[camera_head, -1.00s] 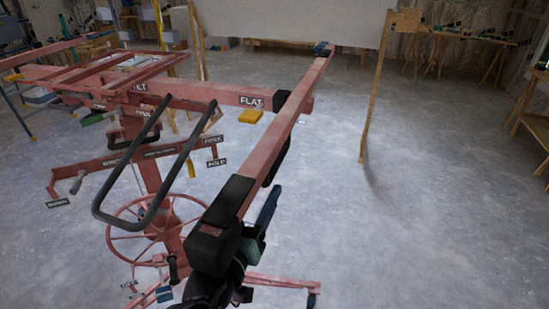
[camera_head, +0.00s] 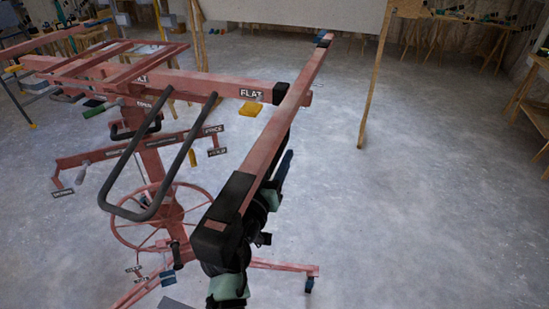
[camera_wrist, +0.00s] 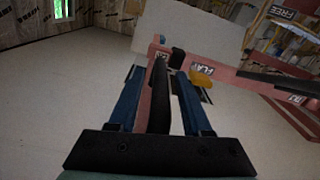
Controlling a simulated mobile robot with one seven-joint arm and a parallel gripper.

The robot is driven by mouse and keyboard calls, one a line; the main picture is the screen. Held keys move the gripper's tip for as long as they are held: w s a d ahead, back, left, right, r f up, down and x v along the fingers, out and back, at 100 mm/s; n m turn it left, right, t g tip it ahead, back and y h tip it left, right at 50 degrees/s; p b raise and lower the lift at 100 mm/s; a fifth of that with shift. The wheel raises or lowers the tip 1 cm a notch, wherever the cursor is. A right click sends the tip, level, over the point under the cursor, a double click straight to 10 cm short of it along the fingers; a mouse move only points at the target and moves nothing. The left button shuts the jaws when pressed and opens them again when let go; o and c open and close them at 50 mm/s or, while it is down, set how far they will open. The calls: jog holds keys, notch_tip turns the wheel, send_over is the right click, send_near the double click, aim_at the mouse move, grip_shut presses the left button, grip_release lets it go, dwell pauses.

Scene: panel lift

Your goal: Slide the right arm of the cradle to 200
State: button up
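The right arm of the cradle (camera_head: 285,120) is a long pink beam with a black near end (camera_head: 222,220) and a black sleeve where it meets the crossbar (camera_head: 210,85). No number scale is readable on it. My gripper (camera_head: 287,157) is beside and below this beam on its right side, partly hidden by it. In the wrist view my gripper (camera_wrist: 158,75) has its two blue fingers apart. A black bar-like handle (camera_wrist: 158,85) and part of the pink beam (camera_wrist: 144,108) lie between them, with a visible gap to the right finger. Contact with the left finger is unclear.
A yellow knob (camera_head: 251,109) hangs below the FLAT label (camera_head: 251,94). A black U-shaped handle (camera_head: 118,180) and a pink wheel (camera_head: 160,217) are at left. A pale panel (camera_head: 300,12) stands behind. The floor (camera_head: 430,200) at right is clear.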

grip_shut()
dwell(1.2)
